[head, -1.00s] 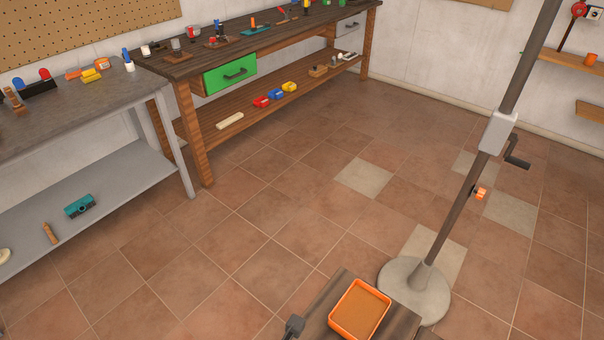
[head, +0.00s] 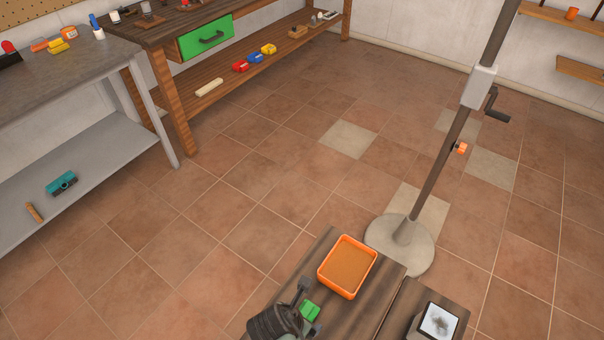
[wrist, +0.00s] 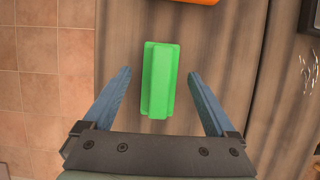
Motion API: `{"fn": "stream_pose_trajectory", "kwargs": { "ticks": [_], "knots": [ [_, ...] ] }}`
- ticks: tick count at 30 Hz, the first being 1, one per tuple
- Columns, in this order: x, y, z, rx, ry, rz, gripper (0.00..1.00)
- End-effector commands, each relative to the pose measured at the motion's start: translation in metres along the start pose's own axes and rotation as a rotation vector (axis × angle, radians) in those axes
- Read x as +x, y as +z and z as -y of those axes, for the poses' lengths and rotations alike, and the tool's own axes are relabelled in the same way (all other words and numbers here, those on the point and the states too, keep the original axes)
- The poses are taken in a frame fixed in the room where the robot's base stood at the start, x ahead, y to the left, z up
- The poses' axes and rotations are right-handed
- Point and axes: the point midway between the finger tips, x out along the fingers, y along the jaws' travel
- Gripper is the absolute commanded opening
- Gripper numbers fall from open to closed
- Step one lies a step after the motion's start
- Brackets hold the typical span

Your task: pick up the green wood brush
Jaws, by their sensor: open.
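The green wood brush (wrist: 160,80) shows in the wrist view as a plain green block with a stepped edge. It lies lengthwise on a brown wooden surface. In the head view the brush (head: 311,309) is a small green patch, partly hidden by my gripper. My gripper (wrist: 159,73) is open, with one blue-grey finger to the left of the brush and one to the right. Gaps of wood show between the brush and both fingers. In the head view my gripper (head: 309,305) is over the low wooden table (head: 335,315). Its height above the brush is hard to tell.
An orange tray (head: 332,284) stands on the table just beyond the brush. A dark box with a white top (head: 440,320) is to the right. A stand with a round grey base (head: 385,245) and tall pole rises behind the table. Tiled floor is open to the left.

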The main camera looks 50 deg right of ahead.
Motion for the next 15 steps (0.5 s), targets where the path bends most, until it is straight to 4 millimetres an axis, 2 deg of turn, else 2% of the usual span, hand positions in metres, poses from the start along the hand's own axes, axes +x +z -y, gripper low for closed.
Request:
{"fn": "stream_pose_trajectory", "kwargs": {
  "ticks": [3, 9, 11, 15],
  "knots": [
    [0.0063, -0.0002, 0.0002, 0.001, 0.0, 0.0, 0.91],
    [0.0062, -0.0002, 0.0, 0.001, 0.001, 0.0, 0.91],
    [0.0062, -0.0002, 0.0, 0.001, 0.001, 0.0, 0.82],
    [0.0061, -0.0002, 0.0, 0.001, 0.001, 0.0, 0.57]
  ]
}}
